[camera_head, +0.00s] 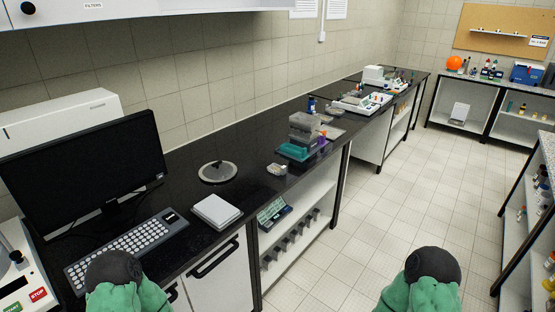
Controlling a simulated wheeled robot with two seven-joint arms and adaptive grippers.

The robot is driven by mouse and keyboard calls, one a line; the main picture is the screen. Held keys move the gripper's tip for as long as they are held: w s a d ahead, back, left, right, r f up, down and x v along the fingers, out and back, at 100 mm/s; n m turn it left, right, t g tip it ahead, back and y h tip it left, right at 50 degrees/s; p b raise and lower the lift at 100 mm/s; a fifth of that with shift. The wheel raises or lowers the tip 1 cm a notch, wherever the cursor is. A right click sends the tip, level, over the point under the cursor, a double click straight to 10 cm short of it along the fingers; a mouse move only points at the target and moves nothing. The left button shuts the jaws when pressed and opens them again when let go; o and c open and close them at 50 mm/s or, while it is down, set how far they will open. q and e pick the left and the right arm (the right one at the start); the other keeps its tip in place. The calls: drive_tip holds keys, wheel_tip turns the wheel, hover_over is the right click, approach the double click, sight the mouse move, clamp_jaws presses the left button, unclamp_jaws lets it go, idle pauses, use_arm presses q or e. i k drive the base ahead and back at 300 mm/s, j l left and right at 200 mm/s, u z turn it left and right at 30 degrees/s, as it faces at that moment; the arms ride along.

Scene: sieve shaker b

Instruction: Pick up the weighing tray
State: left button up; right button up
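A flat, pale square object (216,211) with a grey side lies near the front edge of the black bench, right of the keyboard. It may be the weighing tray or a small balance; I cannot tell which. Behind it lies a round, light-rimmed disc (217,172) with a dark piece on top. Nothing is holding either one. Green and dark rounded parts of my two arms show at the bottom left and bottom right. No gripper fingers show, so both grippers are out of view.
A monitor (85,165) and keyboard (127,250) fill the bench's left end. A device with STOP and START buttons (20,280) stands at the far left. Stacked clear boxes (304,130) and a small dish (276,169) are further right. The tiled floor (370,240) is clear.

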sight(275, 169)
drive_tip(key=i+l+u, duration=0.2)
drive_tip(key=i+l, duration=0.65)
drive_tip(key=i+l+u, duration=0.2)
drive_tip(key=i+l, duration=0.6)
drive_tip(key=l, duration=0.15)
